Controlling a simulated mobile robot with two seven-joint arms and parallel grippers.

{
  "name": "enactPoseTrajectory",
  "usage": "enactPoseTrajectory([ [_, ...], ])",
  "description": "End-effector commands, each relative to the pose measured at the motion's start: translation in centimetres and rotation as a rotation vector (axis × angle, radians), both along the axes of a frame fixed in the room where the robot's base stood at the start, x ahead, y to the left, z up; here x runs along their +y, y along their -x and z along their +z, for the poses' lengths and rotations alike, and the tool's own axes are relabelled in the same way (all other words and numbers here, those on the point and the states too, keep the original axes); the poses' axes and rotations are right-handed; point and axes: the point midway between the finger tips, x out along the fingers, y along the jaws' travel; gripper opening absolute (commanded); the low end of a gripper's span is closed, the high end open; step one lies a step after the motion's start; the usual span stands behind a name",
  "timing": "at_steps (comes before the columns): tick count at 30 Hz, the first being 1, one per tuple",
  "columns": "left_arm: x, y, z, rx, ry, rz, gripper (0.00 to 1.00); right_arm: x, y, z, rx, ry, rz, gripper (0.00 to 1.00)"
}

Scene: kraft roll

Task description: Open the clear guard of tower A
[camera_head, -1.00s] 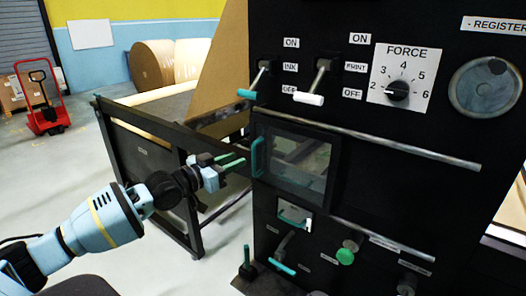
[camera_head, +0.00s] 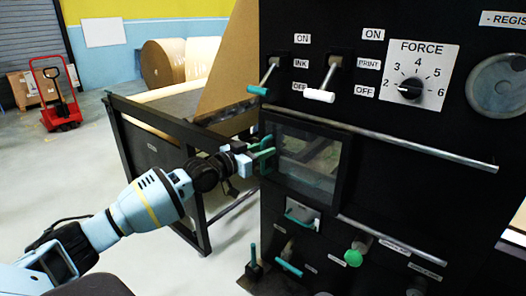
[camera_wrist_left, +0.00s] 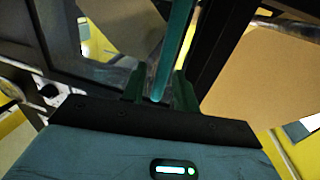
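The clear guard (camera_head: 312,172) is a see-through window in a dark frame on the front of the black tower (camera_head: 400,200). It looks shut. Its teal handle (camera_wrist_left: 175,40) is a bar on the guard's left edge. My left gripper (camera_head: 264,153) is at this handle, in front of the guard's left side. In the left wrist view the bar runs between the two green fingertips (camera_wrist_left: 160,88), with some gap showing beside it, so the fingers look open around it. In the head view the fingers partly hide the handle. My right gripper is not in view.
Above the guard are the teal ink lever (camera_head: 263,82), the white print lever (camera_head: 326,88) and the force dial (camera_head: 411,89). A metal rail (camera_head: 420,148) crosses above the guard. A dark-framed table (camera_head: 165,125) stands to the left, a red pallet jack (camera_head: 60,105) farther back.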

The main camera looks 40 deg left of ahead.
Motion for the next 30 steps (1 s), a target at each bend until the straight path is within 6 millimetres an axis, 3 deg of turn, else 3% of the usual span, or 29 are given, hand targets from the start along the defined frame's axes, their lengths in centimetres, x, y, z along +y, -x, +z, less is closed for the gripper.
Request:
enactPoseTrajectory([
  [10, -0.08, -0.25, 0.00, 0.000, 0.001, 0.000, 0.30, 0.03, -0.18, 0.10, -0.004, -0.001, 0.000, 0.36],
  [18, -0.08, -0.23, 0.00, 0.000, 0.001, 0.000, 0.00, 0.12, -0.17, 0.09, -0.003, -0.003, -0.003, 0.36],
  [30, -0.36, -0.55, -0.04, 0.001, 0.002, -0.001, 0.00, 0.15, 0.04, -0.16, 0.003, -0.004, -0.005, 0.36],
])
